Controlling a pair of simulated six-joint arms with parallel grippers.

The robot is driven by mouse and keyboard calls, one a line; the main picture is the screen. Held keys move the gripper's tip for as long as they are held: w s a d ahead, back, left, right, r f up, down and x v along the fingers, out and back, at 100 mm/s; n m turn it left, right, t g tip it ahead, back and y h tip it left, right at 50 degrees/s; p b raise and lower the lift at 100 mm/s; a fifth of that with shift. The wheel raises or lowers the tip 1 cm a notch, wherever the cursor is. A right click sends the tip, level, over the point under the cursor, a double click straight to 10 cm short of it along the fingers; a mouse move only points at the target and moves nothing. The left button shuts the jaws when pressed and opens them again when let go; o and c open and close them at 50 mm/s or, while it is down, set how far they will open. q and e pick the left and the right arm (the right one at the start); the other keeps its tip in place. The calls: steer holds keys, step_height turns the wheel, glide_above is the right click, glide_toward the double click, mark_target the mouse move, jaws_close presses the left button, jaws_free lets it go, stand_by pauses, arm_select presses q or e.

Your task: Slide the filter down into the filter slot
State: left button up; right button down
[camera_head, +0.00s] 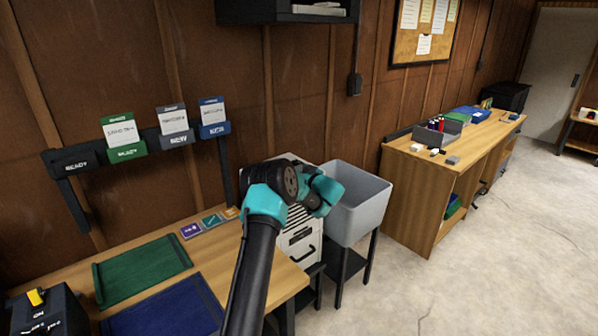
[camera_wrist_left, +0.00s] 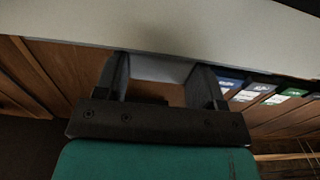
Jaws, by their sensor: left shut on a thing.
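My left arm rises from the bottom of the head view, and its gripper (camera_head: 322,196) is beside a white unit with dark slats (camera_head: 299,218). The wrist and arm hide part of that unit. In the left wrist view my left gripper (camera_wrist_left: 162,80) has its two dark fingers on either side of a pale grey piece (camera_wrist_left: 160,69). It is shut on this piece, which looks to be part of the filter. A broad pale panel (camera_wrist_left: 200,42) crosses the view just beyond the fingertips. I cannot make out the filter slot. My right gripper is not in view.
A grey tub (camera_head: 352,212) stands right of the white unit. The wooden desk (camera_head: 225,262) has a green mat (camera_head: 145,268) and a blue mat (camera_head: 165,310). A wall rack (camera_head: 85,158) holds cards. A wooden workbench (camera_head: 430,175) stands at right, with clear floor before it.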

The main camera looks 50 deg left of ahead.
arm_select(q)
steer(key=shift+f, duration=0.55)
steer(key=o, duration=1.1)
steer(key=d, duration=1.1)
steer(key=s+d, duration=0.1)
steer(key=d, duration=0.5)
steer(key=shift+d+f, duration=0.2)
steer(key=shift+f, duration=0.05)
